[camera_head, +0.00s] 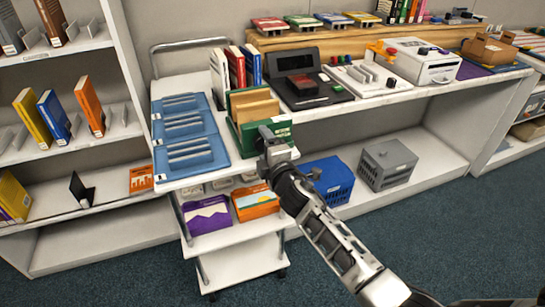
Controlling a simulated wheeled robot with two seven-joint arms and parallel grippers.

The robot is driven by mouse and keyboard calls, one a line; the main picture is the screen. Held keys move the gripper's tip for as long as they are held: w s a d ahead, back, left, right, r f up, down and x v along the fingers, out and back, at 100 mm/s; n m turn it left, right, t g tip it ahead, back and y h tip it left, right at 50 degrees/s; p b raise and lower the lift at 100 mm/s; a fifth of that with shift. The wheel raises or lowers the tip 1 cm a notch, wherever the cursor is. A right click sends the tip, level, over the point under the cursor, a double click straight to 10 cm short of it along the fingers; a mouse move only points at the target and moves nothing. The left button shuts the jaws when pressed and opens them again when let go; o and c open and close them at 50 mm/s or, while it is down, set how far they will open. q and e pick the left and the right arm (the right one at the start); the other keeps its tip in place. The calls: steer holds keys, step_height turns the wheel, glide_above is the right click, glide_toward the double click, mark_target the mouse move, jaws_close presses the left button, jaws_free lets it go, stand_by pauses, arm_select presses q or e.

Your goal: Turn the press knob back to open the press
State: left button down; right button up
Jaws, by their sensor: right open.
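My right gripper (270,138) is open. It reaches in from the lower right and overlaps the front right corner of a green holder (248,136) with tan wooden boards (254,104) on the trolley top. This may be the press, but I cannot tell for certain. No knob shows clearly there; the gripper covers part of the holder's front. I cannot tell whether the fingers touch it. My left gripper is not in view.
A blue slotted rack (185,137) fills the trolley's left side, and upright books (237,68) stand behind the holder. A black device (307,82) and a white machine (422,62) stand on the counter to the right. Blue (328,178) and grey (386,163) crates sit below.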

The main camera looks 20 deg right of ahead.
steer(key=s+r, duration=0.1)
steer(key=s, duration=1.4)
steer(key=shift+s+d, duration=0.35)
steer(key=s+a+f+m+g+y, duration=0.2)
steer(key=s+a+f+m+g, duration=0.2)
steer(key=s+f+m, duration=0.9)
steer(key=s+m+g, duration=0.2)
steer(key=s, duration=0.1)
steer(key=shift+f+g+y, duration=0.3)
steer(key=shift+f, duration=0.05)
steer(key=shift+a, duration=0.1)
